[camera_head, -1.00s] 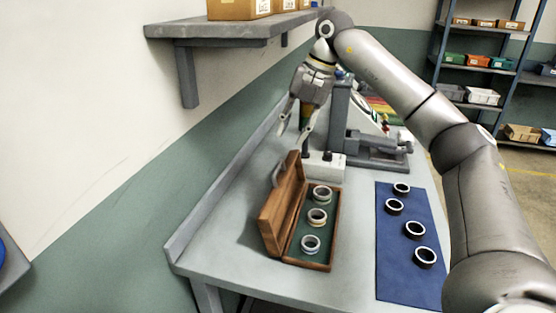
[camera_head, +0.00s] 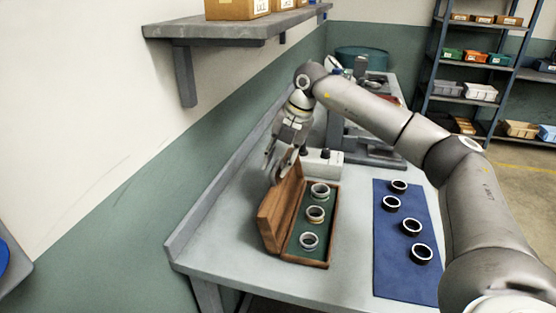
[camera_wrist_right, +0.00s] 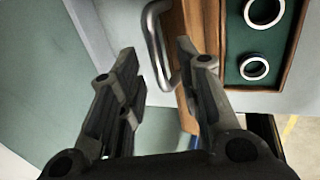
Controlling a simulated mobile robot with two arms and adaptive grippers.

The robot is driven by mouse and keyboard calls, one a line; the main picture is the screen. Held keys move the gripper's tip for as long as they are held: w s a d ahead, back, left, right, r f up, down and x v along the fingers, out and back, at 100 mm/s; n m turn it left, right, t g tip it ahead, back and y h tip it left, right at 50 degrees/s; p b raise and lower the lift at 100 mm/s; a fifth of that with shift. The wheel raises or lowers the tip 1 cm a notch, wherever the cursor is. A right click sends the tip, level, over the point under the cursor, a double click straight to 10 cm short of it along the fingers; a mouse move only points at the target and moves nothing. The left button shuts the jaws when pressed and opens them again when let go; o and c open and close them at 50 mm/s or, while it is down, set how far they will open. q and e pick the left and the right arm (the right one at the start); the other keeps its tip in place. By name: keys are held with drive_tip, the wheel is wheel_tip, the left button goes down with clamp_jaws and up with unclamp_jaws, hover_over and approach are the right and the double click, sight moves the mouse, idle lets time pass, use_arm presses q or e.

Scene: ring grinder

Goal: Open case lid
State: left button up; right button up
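The wooden case (camera_head: 331,232) lies on the bench, with a green-lined inside holding three rings. Its wooden lid (camera_head: 276,218) stands up along the case's left side, so the case is open. My right gripper (camera_head: 280,163) is at the far end of the lid, with fingers apart. In the right wrist view the lid's metal handle (camera_wrist_right: 157,45) shows between and just beyond the open fingertips (camera_wrist_right: 156,62); I cannot tell whether they touch it. In the head view the gripper mostly hides the handle. My left gripper is not in view.
A blue mat (camera_head: 390,265) with several dark rings lies right of the case. A grey machine (camera_head: 370,148) and a light box with knobs (camera_head: 326,163) stand behind it. A wall shelf (camera_head: 230,30) overhangs at upper left. Bare bench lies in front.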

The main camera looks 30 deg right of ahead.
clamp_jaws()
drive_tip(key=shift+s+d+f, duration=0.1)
drive_tip(key=s+d+t+y+b, duration=0.2)
drive_tip(key=s+d+b, duration=0.2)
drive_tip(key=s+b, duration=0.1)
drive_tip(key=shift+s+d+r, duration=0.15)
drive_tip(key=shift+r, duration=0.1)
idle(0.3)
